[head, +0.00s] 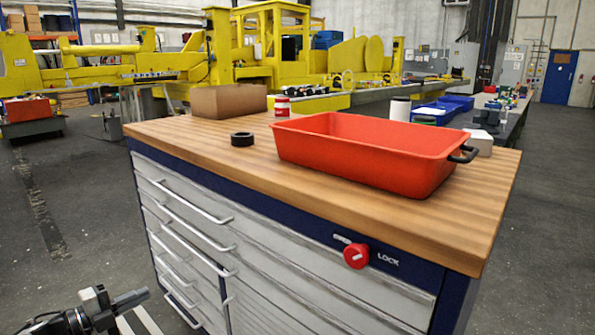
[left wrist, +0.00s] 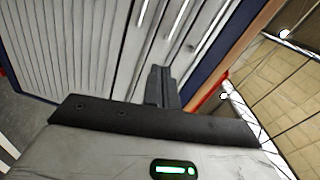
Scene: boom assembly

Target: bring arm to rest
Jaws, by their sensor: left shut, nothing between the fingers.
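My left gripper (head: 138,297) shows at the bottom left of the head view, low in front of the cabinet's drawers and below the worktop. It is shut and empty. In the left wrist view its dark fingers (left wrist: 160,84) are together, with the grey drawer fronts behind them. My right gripper is in neither view.
The drawer cabinet (head: 300,265) has a wooden top (head: 210,140) and a red lock knob (head: 356,256). On top are a red tray (head: 355,160), a black tape roll (head: 242,139), a cardboard box (head: 228,101) and a red-and-white can (head: 282,107).

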